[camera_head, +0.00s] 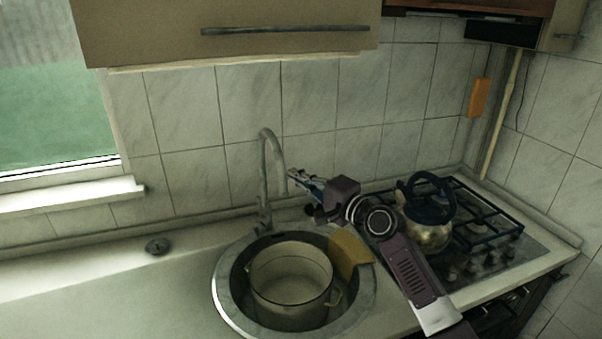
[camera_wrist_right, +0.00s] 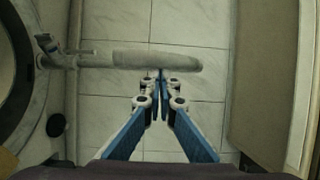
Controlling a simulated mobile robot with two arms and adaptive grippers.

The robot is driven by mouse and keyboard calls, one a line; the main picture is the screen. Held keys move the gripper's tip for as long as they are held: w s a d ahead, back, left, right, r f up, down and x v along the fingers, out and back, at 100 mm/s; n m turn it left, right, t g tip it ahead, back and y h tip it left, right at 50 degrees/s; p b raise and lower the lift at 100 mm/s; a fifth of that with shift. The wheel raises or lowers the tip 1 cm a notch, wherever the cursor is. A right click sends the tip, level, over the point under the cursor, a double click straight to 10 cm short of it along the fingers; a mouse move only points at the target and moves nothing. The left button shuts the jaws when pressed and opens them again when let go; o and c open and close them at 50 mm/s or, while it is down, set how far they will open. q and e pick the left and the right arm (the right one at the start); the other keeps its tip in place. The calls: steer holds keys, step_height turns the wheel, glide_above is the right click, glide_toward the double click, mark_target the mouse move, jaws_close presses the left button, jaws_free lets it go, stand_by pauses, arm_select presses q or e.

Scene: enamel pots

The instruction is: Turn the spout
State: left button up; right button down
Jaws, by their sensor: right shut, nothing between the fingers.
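The grey faucet spout (camera_head: 266,160) rises behind the sink and curves over at the top, its free end hanging down on the right. In the right wrist view the spout (camera_wrist_right: 155,60) lies crosswise just ahead of the fingertips. My right gripper (camera_head: 292,174) is to the right of the spout's hanging end, shut with nothing in it. Its blue fingers (camera_wrist_right: 161,76) meet close beside the spout in the wrist view; I cannot tell whether they touch it. My left gripper is not in view.
A cream pot (camera_head: 290,283) stands in the round sink (camera_head: 224,296) below the spout. A yellow sponge or cloth (camera_head: 350,249) is at the sink's right rim. A kettle (camera_head: 428,234) stands on the stove (camera_head: 510,255) beyond my right arm. The left counter (camera_head: 120,300) is mostly clear.

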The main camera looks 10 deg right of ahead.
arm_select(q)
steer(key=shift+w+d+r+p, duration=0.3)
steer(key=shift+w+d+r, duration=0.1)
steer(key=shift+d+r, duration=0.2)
arm_select(e)
steer(key=shift+s+a, duration=0.3)
steer(key=shift+a, duration=0.65)
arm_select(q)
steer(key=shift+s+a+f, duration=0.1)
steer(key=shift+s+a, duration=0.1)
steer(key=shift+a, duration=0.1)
